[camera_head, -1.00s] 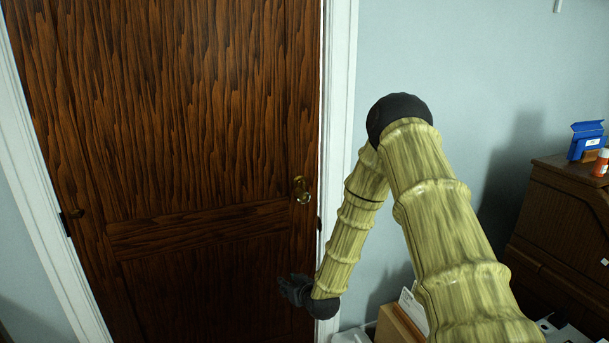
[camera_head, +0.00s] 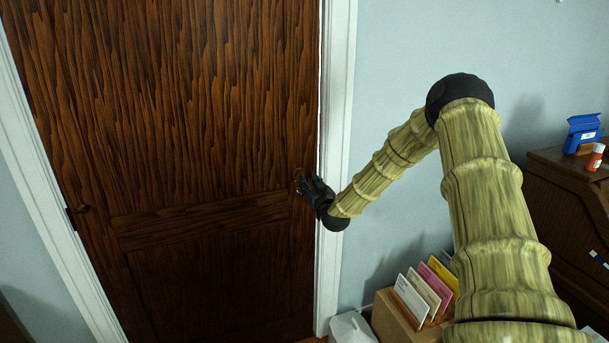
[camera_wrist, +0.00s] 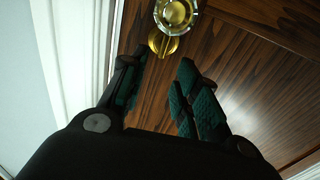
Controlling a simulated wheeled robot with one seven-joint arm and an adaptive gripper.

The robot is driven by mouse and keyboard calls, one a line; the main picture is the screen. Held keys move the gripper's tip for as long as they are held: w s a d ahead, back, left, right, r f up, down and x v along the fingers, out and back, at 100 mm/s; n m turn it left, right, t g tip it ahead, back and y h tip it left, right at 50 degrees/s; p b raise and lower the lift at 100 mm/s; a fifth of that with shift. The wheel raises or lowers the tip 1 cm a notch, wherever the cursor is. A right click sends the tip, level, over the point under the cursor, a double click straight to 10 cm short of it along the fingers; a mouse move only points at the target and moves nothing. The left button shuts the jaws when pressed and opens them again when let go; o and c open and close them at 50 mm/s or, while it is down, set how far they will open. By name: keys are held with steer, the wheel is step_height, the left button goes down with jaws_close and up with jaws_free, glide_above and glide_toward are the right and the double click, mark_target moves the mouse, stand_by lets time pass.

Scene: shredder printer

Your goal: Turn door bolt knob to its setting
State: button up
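The brown wooden door (camera_head: 200,110) carries brass hardware (camera_head: 298,178) near its right edge, partly hidden by my gripper in the head view. I cannot tell for sure which is the bolt knob. My gripper (camera_head: 305,184) is at the hardware. In the wrist view its two dark fingers (camera_wrist: 160,62) are apart with nothing between them. The smaller brass piece lies just beyond the fingertips; contact cannot be told.
The white door frame (camera_head: 336,130) runs close to the right of the hardware. A box with upright envelopes (camera_head: 410,297) and a white bin (camera_head: 352,328) stand low at the right. A brown cabinet (camera_head: 560,205) with a blue box (camera_head: 582,133) stands farther right.

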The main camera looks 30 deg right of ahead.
steer(key=shift+p+x, duration=0.9)
steer(key=shift+x, duration=2.05)
jaws_close()
